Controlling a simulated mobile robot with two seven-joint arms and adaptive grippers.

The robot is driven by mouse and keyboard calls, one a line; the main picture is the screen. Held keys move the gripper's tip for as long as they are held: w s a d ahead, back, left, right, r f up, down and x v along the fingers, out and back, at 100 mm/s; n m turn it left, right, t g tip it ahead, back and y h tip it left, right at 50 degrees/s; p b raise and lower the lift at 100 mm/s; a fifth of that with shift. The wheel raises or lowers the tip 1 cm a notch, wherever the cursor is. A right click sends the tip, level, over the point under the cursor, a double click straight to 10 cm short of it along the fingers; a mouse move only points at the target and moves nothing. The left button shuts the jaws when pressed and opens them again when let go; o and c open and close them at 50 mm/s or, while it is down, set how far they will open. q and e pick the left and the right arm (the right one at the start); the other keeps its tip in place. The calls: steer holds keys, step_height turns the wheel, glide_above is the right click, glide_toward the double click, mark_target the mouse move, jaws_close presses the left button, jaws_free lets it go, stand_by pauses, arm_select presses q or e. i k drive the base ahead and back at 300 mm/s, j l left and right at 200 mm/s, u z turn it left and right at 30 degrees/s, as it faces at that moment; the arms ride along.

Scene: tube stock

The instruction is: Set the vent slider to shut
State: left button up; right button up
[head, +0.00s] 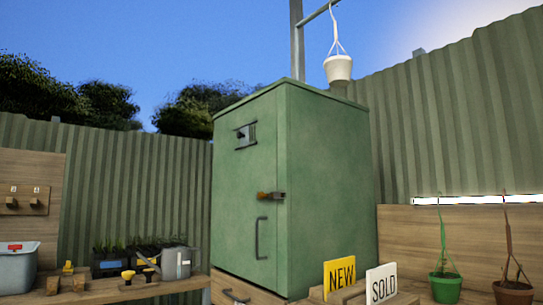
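The vent slider (246,134) is a small grey framed plate with a dark knob, high on the front of a green cabinet (330,190). The knob sits toward the left of its frame. The frame is too small to tell whether the vent is open or shut. Neither of my grippers shows in the head view.
The cabinet door has a grey handle (261,238) and an orange-tipped latch (270,196). A bench (120,291) at left holds a grey tub (18,270) and a watering can (176,262). NEW (340,274) and SOLD (381,284) signs stand in front at right.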

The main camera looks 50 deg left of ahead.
mark_target(243, 134)
steer(key=u, duration=1.75)
steer(key=i+j+z, duration=0.1)
steer(key=j, duration=0.3)
steer(key=i+j+z, duration=0.1)
steer(key=j, duration=0.3)
steer(key=i+j+z, duration=0.1)
steer(key=j, duration=0.35)
